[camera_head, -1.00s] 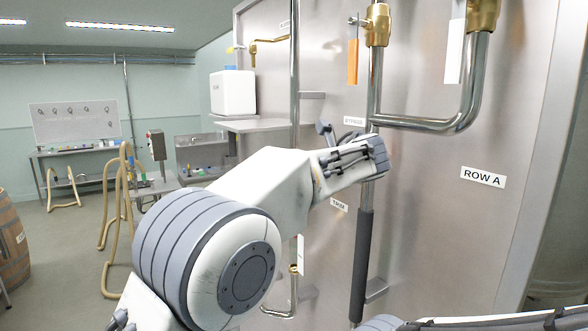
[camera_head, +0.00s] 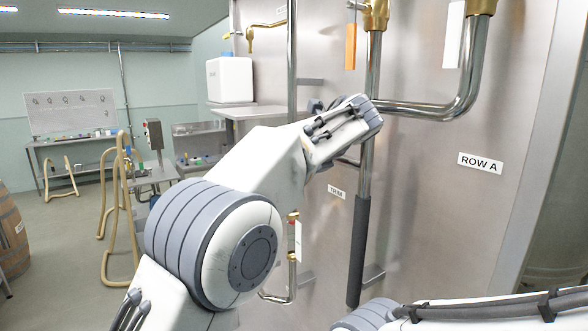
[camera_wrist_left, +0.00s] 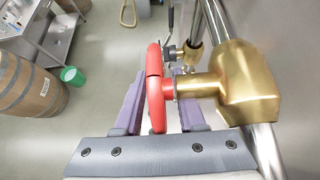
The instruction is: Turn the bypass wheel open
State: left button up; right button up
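In the left wrist view a red wheel (camera_wrist_left: 155,88) is seen edge-on, mounted on a brass valve body (camera_wrist_left: 235,85) on a steel pipe. My left gripper (camera_wrist_left: 160,78) has its two purple fingers apart, one on each side of the wheel's rim. Gaps show between the fingers and the red rim. In the head view my left arm's wrist (camera_head: 340,130) is in front of the vat pipe and hides the wheel and the fingers. My right arm (camera_head: 470,308) shows at the bottom right; its gripper is out of view.
The steel vat wall (camera_head: 430,210) carries a "ROW A" label (camera_head: 480,162) and a vertical pipe with a dark sleeve (camera_head: 358,250). An orange tag (camera_head: 350,46) hangs above. A barrel (camera_wrist_left: 30,95) and green bucket (camera_wrist_left: 73,76) stand on open floor.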

dwell(0.3)
pick_arm(q)
jog(key=v, duration=0.7)
jog(key=shift+s+b, duration=0.2)
jog(key=shift+b, duration=0.2)
jog(key=shift+d, duration=0.15)
